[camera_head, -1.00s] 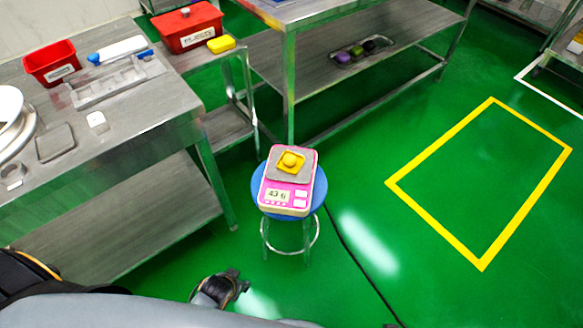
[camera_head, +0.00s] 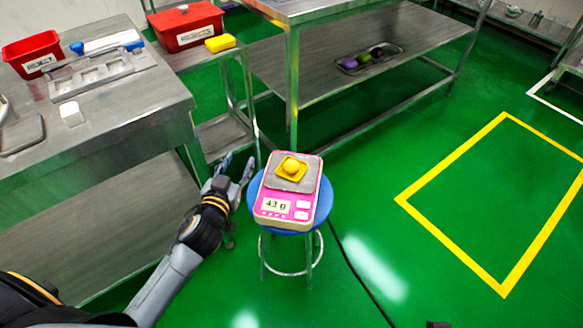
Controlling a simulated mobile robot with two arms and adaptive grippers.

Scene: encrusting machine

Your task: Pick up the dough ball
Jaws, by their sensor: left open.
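The yellow dough ball (camera_head: 290,165) rests on a small yellow square dish (camera_head: 303,176) on top of a pink kitchen scale (camera_head: 283,206). The scale's display reads about 43 g. The scale stands on a round blue stool (camera_head: 324,209) with metal legs. My left gripper (camera_head: 237,168) is to the left of the scale, beside the stool, with its fingers spread and nothing between them. It is apart from the dough ball. My right gripper cannot be made out; only a small dark piece shows at the bottom edge.
A steel table (camera_head: 150,135) at the left bears a red bin (camera_head: 32,53), a tray and a white piece. A steel shelf table is behind the stool. The green floor to the right is clear.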

